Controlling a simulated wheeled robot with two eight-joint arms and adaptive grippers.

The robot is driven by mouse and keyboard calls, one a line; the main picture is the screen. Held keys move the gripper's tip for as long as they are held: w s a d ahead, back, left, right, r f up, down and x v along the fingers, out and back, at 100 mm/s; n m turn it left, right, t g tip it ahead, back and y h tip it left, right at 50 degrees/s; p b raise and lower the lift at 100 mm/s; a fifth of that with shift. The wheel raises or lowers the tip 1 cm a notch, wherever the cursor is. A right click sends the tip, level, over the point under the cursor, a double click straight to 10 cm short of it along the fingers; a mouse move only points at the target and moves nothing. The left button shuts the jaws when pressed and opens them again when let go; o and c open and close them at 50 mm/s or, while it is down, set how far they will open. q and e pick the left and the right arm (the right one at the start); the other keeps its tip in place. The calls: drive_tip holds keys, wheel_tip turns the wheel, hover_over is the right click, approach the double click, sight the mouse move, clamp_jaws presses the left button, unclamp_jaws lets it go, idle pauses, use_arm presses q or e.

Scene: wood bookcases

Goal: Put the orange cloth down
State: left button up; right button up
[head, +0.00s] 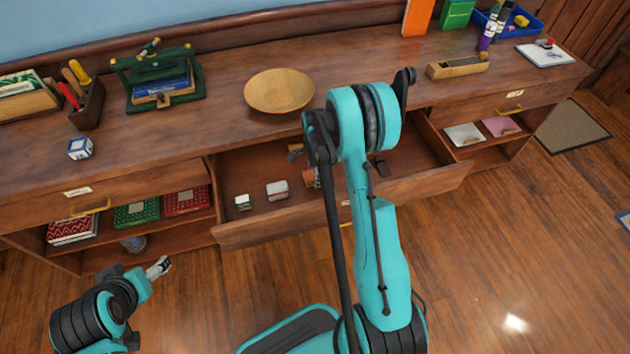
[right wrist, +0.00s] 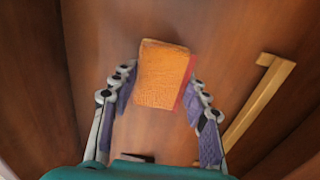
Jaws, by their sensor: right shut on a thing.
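The orange cloth (right wrist: 162,75) shows in the right wrist view as a folded, textured block with a red strip along its right side. It sits between the two fingers of my right gripper (right wrist: 160,88), which is shut on it. Behind it is a brown wooden surface; I cannot tell whether the cloth touches that surface. In the head view my right arm hides the cloth and the right fingers. My left gripper (head: 158,268) is low at the left in front of the bookcase, away from the cloth; its finger opening is too small to judge.
An open drawer (head: 340,205) with several small items lies behind my right arm. A wooden bowl (head: 279,90) stands on the counter (head: 225,100) above it, with clear counter to its left. A brass handle (right wrist: 255,105) is right of the cloth.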

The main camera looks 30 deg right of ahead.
wheel_tip(320, 180, down, 2)
drive_tip(key=shift+f+b, duration=0.25)
drive_tip(key=shift+b, duration=0.2)
drive_tip(key=shift+r, duration=0.1)
drive_tip(key=o, duration=1)
